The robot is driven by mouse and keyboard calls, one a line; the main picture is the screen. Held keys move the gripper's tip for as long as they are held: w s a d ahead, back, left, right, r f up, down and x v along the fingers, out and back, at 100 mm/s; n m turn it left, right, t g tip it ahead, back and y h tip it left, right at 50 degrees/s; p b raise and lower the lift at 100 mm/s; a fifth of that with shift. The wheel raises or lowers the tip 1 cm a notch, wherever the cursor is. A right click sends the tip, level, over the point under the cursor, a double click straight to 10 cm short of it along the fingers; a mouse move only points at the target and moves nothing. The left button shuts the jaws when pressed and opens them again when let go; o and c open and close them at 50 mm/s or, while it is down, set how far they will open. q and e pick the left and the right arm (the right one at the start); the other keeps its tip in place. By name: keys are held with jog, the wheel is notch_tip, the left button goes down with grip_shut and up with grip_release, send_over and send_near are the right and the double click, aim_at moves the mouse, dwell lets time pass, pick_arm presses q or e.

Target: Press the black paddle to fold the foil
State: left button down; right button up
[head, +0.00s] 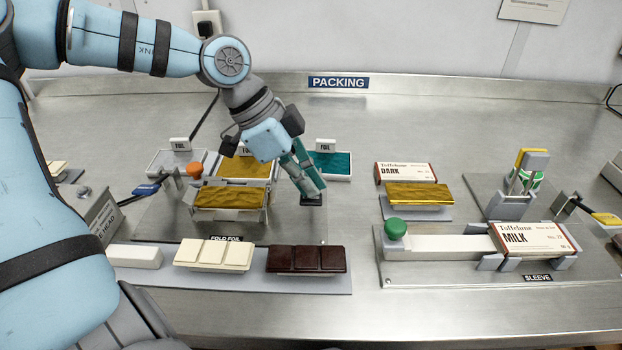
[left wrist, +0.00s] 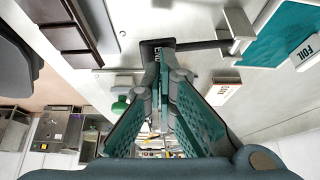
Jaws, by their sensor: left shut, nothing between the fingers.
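The black paddle (head: 312,202) is a small dark pad at the right side of the fold foil station (head: 285,225). In the left wrist view the paddle (left wrist: 148,46) is a dark square with a dark rod running right from it. My left gripper (head: 313,190) is shut and empty, pointing down with its tips at the paddle; they cover part of it, and I cannot tell whether they press it. Gold foil (head: 230,197) lies over the station's holder, with more gold foil (head: 243,166) behind it. My right gripper is not in view.
In front lies a grey tray (head: 335,284) with a white chocolate bar (head: 213,254) and a dark one (head: 306,259). Teal foil (head: 335,163) is behind the gripper. To the right are a gold-wrapped bar (head: 420,193) and the sleeve station (head: 430,272) with a Milk box (head: 535,240).

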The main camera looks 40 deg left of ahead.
pick_arm(q)
jog(key=shift+r+p, duration=0.45)
jog(key=shift+r, duration=0.5)
notch_tip(320, 180, up, 3)
jog(key=shift+r+p, duration=0.1)
jog(key=shift+p, duration=0.95)
jog(key=shift+r+p, duration=0.6)
jog(key=shift+r, duration=0.25)
